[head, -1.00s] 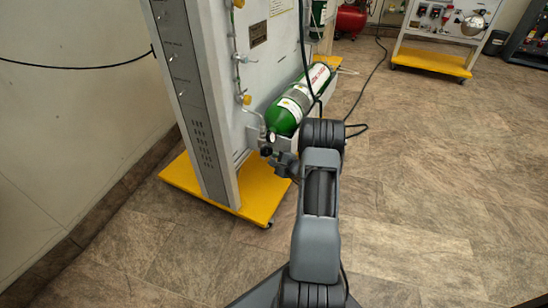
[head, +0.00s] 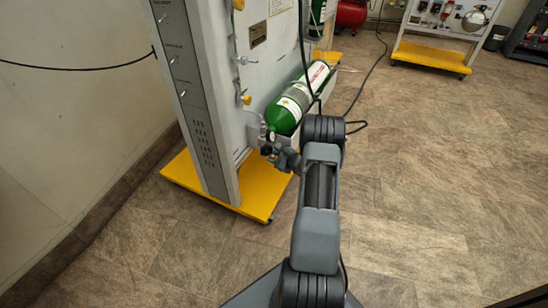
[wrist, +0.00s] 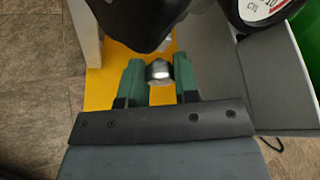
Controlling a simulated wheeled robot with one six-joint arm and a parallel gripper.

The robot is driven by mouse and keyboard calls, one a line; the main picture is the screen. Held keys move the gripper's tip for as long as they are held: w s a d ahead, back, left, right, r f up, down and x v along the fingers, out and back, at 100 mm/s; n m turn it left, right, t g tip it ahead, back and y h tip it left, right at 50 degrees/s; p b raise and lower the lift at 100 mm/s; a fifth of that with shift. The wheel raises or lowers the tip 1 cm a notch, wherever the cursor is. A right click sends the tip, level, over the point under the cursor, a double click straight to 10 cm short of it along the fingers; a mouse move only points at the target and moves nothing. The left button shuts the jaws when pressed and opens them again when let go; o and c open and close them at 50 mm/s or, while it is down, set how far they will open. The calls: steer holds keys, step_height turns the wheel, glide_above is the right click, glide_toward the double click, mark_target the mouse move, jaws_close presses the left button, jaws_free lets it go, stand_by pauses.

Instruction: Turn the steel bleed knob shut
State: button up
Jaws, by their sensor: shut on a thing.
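The steel bleed knob (wrist: 159,72) is a small shiny rounded metal piece in the wrist view, below a large dark body. My gripper (wrist: 148,78) has its two green fingers on either side of it and is shut on it. In the head view my gripper (head: 272,158) is small and partly hidden beside the valve end of the green cylinder (head: 288,114). The knob itself cannot be made out there.
A gauge (wrist: 262,8) is close at the upper right in the wrist view. The grey trainer panel (head: 215,120) stands on a yellow base (head: 262,198) to the left of my arm.

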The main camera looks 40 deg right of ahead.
steer(key=shift+f, duration=0.1)
steer(key=o, duration=0.9)
steer(key=p+v, duration=0.3)
steer(key=v, duration=1.1)
steer(key=shift+a+p, duration=0.1)
steer(key=shift+p, duration=0.2)
